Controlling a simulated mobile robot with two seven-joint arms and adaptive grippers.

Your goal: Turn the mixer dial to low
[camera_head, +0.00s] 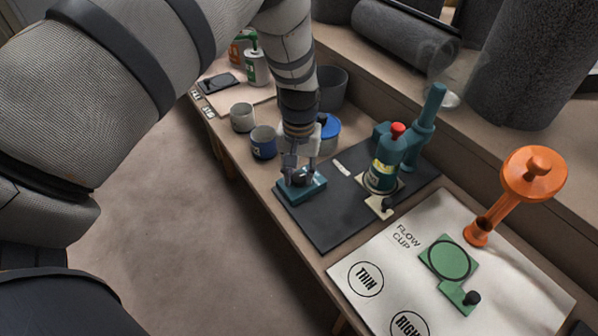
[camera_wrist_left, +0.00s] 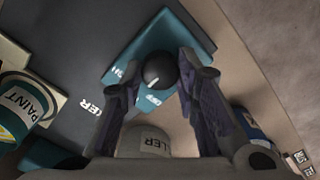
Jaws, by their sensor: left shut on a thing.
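The mixer dial (camera_wrist_left: 158,70) is a round dark knob with a pale pointer mark, on a teal control box (camera_head: 312,191). My left gripper (camera_head: 300,172) comes down on the box from above, its fingers on both sides of the dial and shut on it. In the left wrist view, the pale mark points toward the lettered edge of the box; the small lettering is partly hidden and hard to read. The teal mixer (camera_head: 412,143), with a red button on top, stands to the right on the same dark mat (camera_head: 325,228). My right gripper is not in view.
A paint can (camera_head: 383,174) stands at the mixer. Blue (camera_head: 263,143) and grey (camera_head: 242,117) cups and a blue-lidded tub (camera_head: 329,134) are near my left wrist.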

